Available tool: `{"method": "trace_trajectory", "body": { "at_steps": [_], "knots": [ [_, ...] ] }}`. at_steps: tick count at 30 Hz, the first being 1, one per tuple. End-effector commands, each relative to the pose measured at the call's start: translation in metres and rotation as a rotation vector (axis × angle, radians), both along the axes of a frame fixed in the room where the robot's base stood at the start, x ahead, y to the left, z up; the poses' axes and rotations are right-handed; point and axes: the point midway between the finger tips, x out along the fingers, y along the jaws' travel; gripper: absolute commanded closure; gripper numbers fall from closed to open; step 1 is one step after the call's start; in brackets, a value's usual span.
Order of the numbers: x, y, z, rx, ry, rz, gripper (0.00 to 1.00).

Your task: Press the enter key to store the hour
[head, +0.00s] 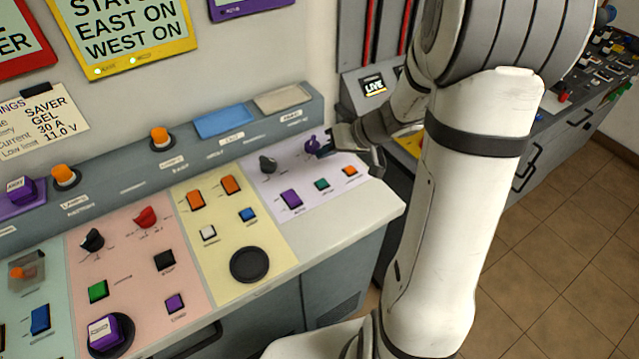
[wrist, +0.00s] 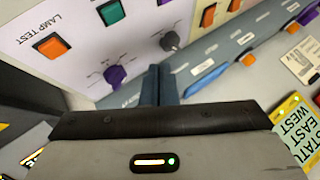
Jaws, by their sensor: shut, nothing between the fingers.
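I cannot read an "enter" label on any key. Candidate keys on the lilac panel (head: 335,200) are a purple key (head: 291,198), a teal key (head: 322,184) and an orange key (head: 350,171). In the wrist view the orange key (wrist: 50,46) is labelled LAMP TEST, with the teal key (wrist: 111,13) beside it. My gripper (head: 323,152) is at the back of this panel, right by a purple knob (head: 311,146). In the wrist view my gripper (wrist: 159,72) is shut and empty, between the purple knob (wrist: 116,76) and a dark knob (wrist: 170,41). Contact cannot be told.
Left are a yellow panel (head: 215,265) and a pink panel (head: 130,280) with keys and knobs. A raised grey ledge (head: 110,195) runs behind, carrying orange buttons and blue and beige plates. A yellow-framed status sign (head: 125,70) hangs above. My arm hides part of the right side.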

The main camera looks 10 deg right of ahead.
Motion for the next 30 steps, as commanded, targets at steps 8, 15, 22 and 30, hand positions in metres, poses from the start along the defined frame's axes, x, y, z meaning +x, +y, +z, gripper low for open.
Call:
{"method": "trace_trajectory", "body": {
  "at_steps": [8, 15, 22, 30],
  "knots": [
    [-0.001, 0.0, -0.044, 0.001, 0.005, -0.002, 1.0],
    [0.0, -0.001, -0.071, -0.002, 0.0, 0.001, 1.0],
    [0.0, -0.001, -0.076, -0.001, 0.001, -0.002, 1.0],
    [0.0, -0.001, -0.076, -0.001, 0.001, -0.002, 1.0]
  ]
}}
